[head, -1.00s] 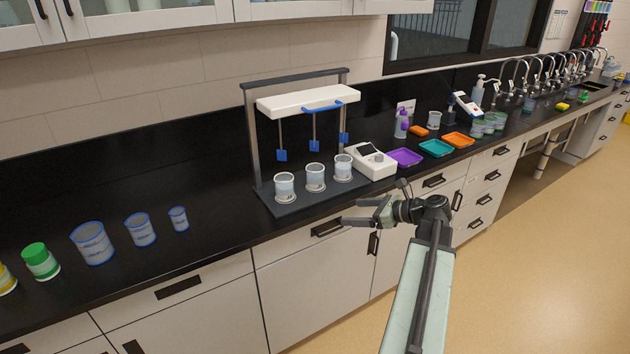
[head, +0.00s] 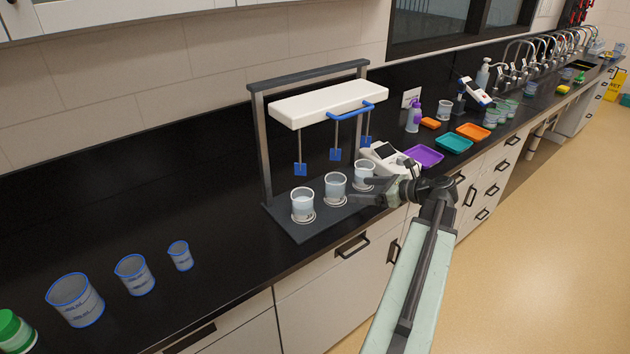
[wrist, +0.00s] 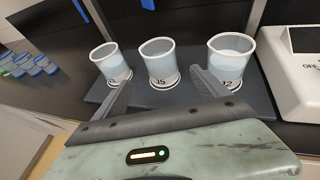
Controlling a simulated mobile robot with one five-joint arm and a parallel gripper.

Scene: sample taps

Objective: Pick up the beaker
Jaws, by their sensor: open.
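Three clear beakers with pale contents stand upright in a row on the dark base of the paddle stirrer: the left beaker (head: 303,206), the middle beaker (head: 335,189) and the right beaker (head: 364,174). They also show in the wrist view as the left (wrist: 112,64), middle (wrist: 159,63) and right (wrist: 229,60) ones. My gripper (head: 357,199) is open and empty at the front of the base. In the wrist view its fingers (wrist: 161,77) are spread, with the middle beaker beyond the gap. The right finger covers part of the right beaker. Contact cannot be told.
The white stirrer head (head: 330,102) has blue paddles hanging above the beakers. A white meter (head: 388,157) stands close on the right, then a purple tray (head: 425,156). Three blue-rimmed beakers (head: 135,275) stand on the black counter at left, with clear counter between.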

